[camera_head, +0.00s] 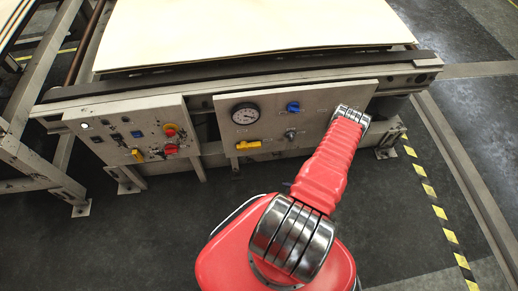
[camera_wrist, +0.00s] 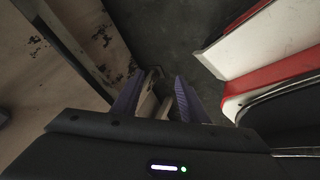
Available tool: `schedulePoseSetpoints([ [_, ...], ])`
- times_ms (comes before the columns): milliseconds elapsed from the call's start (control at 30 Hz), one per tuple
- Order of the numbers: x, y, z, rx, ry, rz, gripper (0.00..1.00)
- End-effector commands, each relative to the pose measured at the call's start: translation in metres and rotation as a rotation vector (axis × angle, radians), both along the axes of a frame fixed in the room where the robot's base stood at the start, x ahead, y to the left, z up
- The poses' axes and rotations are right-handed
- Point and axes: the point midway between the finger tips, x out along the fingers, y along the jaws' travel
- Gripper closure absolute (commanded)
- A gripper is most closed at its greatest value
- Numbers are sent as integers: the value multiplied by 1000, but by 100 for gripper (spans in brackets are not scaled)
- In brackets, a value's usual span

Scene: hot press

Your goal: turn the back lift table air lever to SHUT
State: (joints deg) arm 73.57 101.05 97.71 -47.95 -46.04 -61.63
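In the head view a grey panel (camera_head: 300,118) carries a round gauge (camera_head: 245,114), a blue knob (camera_head: 293,107), a yellow lever (camera_head: 248,145) lying roughly level, and a small grey valve (camera_head: 291,134). The labels are too small to read, so I cannot tell for sure which is the back lift table air lever. My red arm reaches to the panel's right end and hides part of it; my gripper is hidden there. In the wrist view my gripper (camera_wrist: 154,82) has its two fingers apart, with nothing visibly held. No lever shows there.
A second panel (camera_head: 110,130) with buttons and red and yellow switches stands at the left. A pale sheet (camera_head: 250,30) lies on the metal frame (camera_head: 424,66) above. Dark floor with a yellow-black stripe (camera_head: 429,190) is clear at the right. A worn pale surface (camera_wrist: 60,60) is close in the wrist view.

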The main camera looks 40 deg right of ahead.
Motion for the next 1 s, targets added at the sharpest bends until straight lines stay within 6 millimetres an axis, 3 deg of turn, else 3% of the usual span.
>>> schedulePoseSetpoints([
  [100, 12, 18, -7, -94, -131, 79, 60],
  [233, 31, 28, 3, -241, -290, 167, 60],
  [367, 50, 28, 28, -420, -445, 244, 60],
  [500, 66, 21, 67, -642, -598, 308, 60],
  [700, 73, 10, 116, -910, -722, 350, 60],
  [1000, 73, 8, 124, -980, -726, 363, 60],
])
